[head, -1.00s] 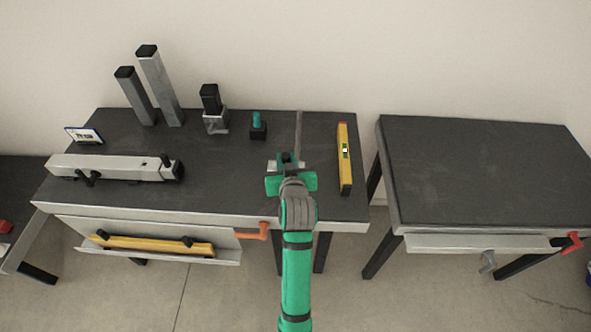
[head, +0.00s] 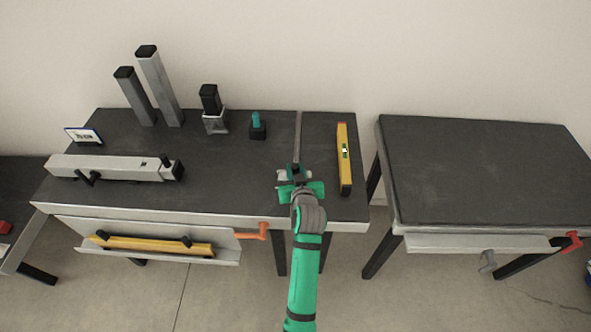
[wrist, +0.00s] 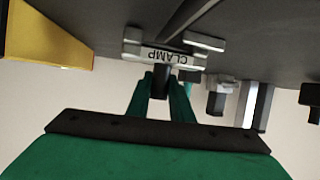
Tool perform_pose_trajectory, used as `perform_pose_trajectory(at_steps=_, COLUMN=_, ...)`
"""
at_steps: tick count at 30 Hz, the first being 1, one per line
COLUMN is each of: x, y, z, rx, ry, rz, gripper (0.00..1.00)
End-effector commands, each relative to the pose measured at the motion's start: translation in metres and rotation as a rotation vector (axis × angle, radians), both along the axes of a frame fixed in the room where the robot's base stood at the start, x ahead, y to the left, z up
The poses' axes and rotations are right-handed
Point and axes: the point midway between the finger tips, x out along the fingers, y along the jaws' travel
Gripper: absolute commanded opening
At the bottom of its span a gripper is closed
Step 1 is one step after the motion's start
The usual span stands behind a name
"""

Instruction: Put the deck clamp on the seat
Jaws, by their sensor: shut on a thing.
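The deck clamp (wrist: 133,50) is a light grey metal piece with the word CLAMP on its face, which reads upside down in the wrist view. My gripper (wrist: 163,84) is shut on a dark part of it. In the head view the clamp (head: 283,175) is mostly hidden by my gripper (head: 299,184), over the right part of the workbench near its front edge. A thin strip (head: 298,132) runs from the bench's back edge toward the clamp. I cannot tell whether the clamp touches the bench, or which thing is the seat.
A yellow level (head: 344,160) lies close to the right of my gripper. A small teal-topped black block (head: 257,126), a grey stand (head: 215,122) and a long grey beam (head: 110,167) are to the left. A second table (head: 480,170) is bare.

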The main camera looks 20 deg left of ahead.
Motion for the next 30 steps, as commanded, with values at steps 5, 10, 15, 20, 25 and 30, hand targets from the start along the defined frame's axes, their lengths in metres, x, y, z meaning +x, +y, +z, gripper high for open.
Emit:
perform_pose_trajectory(at_steps=5, x=0.000, y=-0.002, z=-0.003, rx=0.000, ry=0.001, rz=-0.002, gripper=0.22)
perform_pose_trajectory(at_steps=10, x=0.000, y=-0.003, z=-0.003, rx=0.000, ry=0.001, rz=-0.004, gripper=0.39)
perform_pose_trajectory(at_steps=15, x=0.000, y=-0.002, z=-0.003, rx=0.000, ry=0.001, rz=-0.004, gripper=0.39)
perform_pose_trajectory(at_steps=20, x=-0.004, y=-0.004, z=0.002, rx=0.001, ry=0.000, rz=-0.003, gripper=0.39)
perform_pose_trajectory(at_steps=25, x=-0.027, y=-0.015, z=0.012, rx=0.001, ry=0.001, rz=-0.004, gripper=0.39)
perform_pose_trajectory(at_steps=30, x=-0.056, y=-0.030, z=0.026, rx=0.001, ry=0.000, rz=-0.004, gripper=0.39)
